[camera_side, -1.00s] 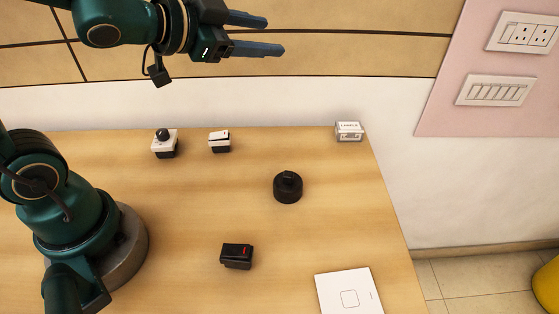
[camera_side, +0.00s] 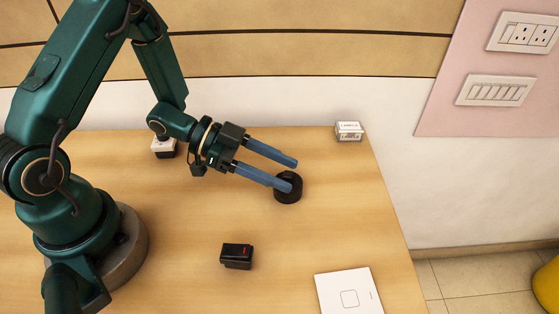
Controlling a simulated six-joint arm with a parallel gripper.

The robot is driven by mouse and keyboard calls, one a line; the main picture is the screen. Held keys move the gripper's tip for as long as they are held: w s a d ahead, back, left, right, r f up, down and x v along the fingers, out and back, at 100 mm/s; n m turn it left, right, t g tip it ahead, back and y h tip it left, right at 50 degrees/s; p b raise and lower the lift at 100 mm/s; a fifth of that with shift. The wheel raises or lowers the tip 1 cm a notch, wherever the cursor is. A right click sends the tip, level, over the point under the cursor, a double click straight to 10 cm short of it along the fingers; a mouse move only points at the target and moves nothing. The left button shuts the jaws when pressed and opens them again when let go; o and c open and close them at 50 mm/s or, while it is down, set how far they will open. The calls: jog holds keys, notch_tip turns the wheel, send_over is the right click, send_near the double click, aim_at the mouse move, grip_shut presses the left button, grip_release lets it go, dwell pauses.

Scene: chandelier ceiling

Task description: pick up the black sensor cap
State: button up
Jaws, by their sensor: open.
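The black sensor cap (camera_side: 289,195) is a round, dark piece standing on the wooden table, right of the middle. My gripper (camera_side: 291,174) is open, with two long blue fingers pointing right and slightly down. The nearer fingertip overlaps the cap's top in the picture and hides part of it. The farther fingertip is just above and behind the cap in the picture. I cannot tell whether either finger touches it. Nothing is seen held between the fingers.
A black box with a red mark (camera_side: 237,257) lies in front of the cap. A white flat panel (camera_side: 348,293) is at the front right, a small white box (camera_side: 349,131) at the back right corner. A white-and-black piece (camera_side: 163,148) is partly hidden behind my arm.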

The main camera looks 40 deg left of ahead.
aim_at(293, 176)
jog(key=shift+x, duration=2.45)
grip_shut()
